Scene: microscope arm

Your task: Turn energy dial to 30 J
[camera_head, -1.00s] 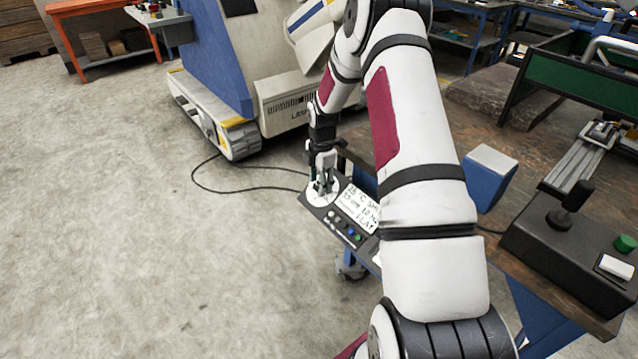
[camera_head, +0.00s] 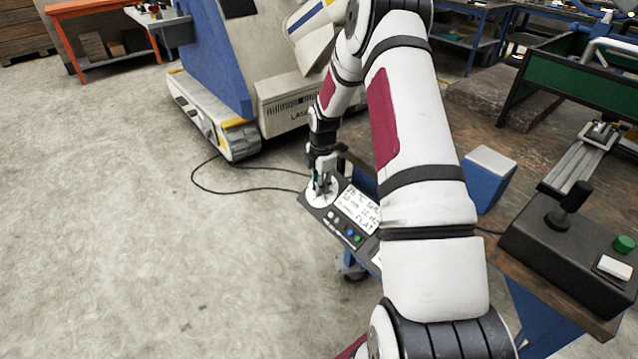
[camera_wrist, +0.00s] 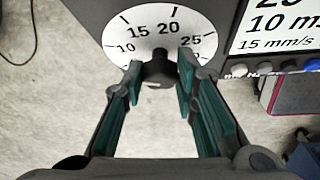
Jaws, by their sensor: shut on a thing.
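The energy dial's round white scale (camera_wrist: 135,20) shows 10, 15, 20 and 25 in the wrist view; the rest is cut off or hidden. Its black knob (camera_wrist: 159,68) sits between the green-padded fingertips of my gripper (camera_wrist: 160,72), which is shut on it. I cannot make out a pointer on the knob. In the camera_head view my gripper (camera_head: 322,180) reaches down onto the white dial (camera_head: 318,198) at the left end of the dark control panel (camera_head: 315,212). The panel's display (camera_head: 360,207) shows a line starting "2", cut off at the top in the wrist view.
Several coloured buttons (camera_head: 350,232) line the panel's front edge. A black cable (camera_head: 230,190) runs across the floor to a large white and blue machine (camera_head: 215,60). A joystick box (camera_head: 560,240) stands on the bench at the right. The floor at left is clear.

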